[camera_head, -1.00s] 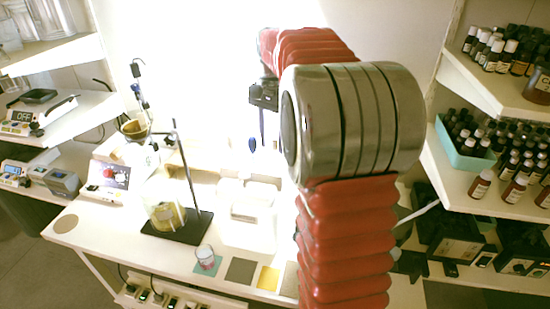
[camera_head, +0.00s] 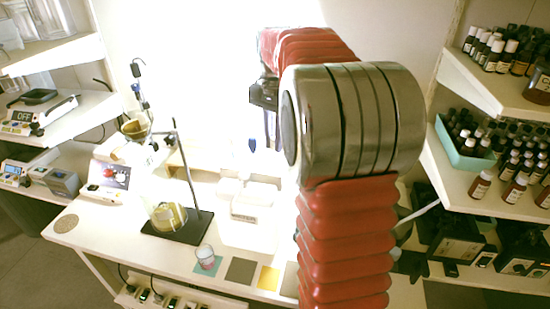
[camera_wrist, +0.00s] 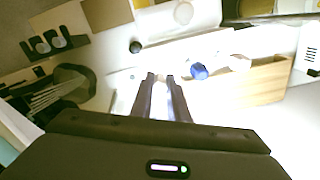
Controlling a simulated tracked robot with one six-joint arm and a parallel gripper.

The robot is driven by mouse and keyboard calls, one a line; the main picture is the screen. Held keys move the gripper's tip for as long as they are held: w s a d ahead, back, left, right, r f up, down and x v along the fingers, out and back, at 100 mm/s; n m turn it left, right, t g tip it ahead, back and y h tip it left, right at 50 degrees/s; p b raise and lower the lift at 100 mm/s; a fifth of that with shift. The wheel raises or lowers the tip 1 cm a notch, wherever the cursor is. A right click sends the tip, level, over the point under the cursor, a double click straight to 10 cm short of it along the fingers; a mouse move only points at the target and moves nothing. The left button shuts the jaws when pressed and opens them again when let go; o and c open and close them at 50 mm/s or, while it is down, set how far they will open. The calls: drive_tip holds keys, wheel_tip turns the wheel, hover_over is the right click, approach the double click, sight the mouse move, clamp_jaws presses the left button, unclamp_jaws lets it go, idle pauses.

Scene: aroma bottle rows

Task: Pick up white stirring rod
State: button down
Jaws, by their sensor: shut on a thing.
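My gripper (camera_wrist: 161,77) shows in the wrist view with its two dark fingers close together. A pale strip, the white stirring rod (camera_wrist: 161,92), lies between them, and the gripper is shut on it. The rod's ends are hard to make out against the bright background. In the head view my gripper (camera_head: 267,130) hangs above the back of the table, left of my large arm joint. The rod cannot be made out there in the glare.
A blue rounded tip (camera_wrist: 199,71) lies close to the right finger, near a wooden block (camera_wrist: 262,82). A dark round holder (camera_wrist: 75,82) is at left. On the table stand a glass flask (camera_head: 168,217) on a black stand and a small beaker (camera_head: 205,252). Bottle shelves are at right.

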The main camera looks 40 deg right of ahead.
drive_tip(key=shift+r, duration=0.15)
wheel_tip(320, 180, up, 10)
drive_tip(key=shift+f, duration=0.15)
idle(0.5)
idle(0.5)
